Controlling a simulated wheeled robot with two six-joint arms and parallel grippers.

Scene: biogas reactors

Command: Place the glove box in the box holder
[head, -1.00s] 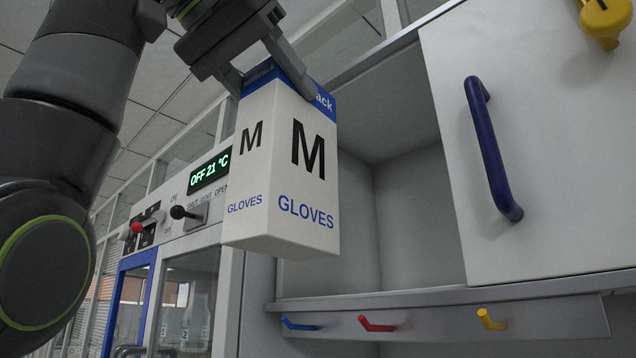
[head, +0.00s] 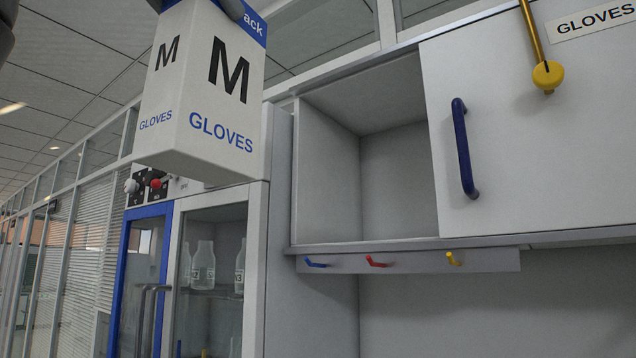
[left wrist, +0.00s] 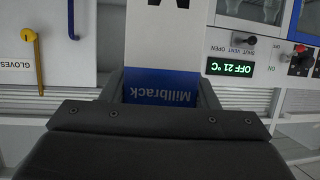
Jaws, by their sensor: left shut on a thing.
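The glove box (head: 208,90), white with a blue top band, "M" and "GLOVES", hangs upright in the air at the upper left of the head view. My left gripper (head: 195,7) is shut on its top end, mostly cut off by the frame's upper edge. In the left wrist view the two fingers of the left gripper (left wrist: 159,88) sit on either side of the box's blue "Millbrack" end (left wrist: 160,87). A "GLOVES" label (head: 597,19) is on the cabinet at the upper right; no box holder can be made out. My right gripper is not in view.
An open, empty cabinet compartment (head: 398,185) is right of the box, beside a white door with a blue handle (head: 464,148). A yellow rod with a round end (head: 547,76) hangs by the label. Coloured hooks (head: 376,262) line the rail below. A glass-fronted cabinet holds bottles (head: 204,262).

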